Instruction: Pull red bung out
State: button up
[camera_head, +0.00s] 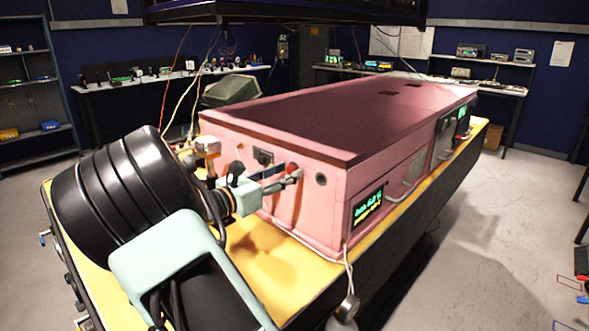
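The red bung (292,168) shows as a small red spot on the near end face of the pink box (330,205). My gripper (286,180) reaches from the left to this face, with its fingertips at the bung. The fingers cover part of the bung. I cannot tell whether they are around it, touching it or just in front of it, nor how far apart they are. A dark round port (321,179) shows in the same face, to the right of the bung.
The box stands on a yellow-topped table (262,250). A dark rectangular socket (263,157) is left of the bung. A cable (348,265) hangs at the box's near corner. A grey-green device (232,90) stands behind.

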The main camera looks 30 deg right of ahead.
jog(key=shift+c, duration=0.4)
grip_shut()
jog(key=shift+a, duration=0.1)
jog(key=shift+p+v, duration=1.35)
jog(key=shift+v, duration=1.55)
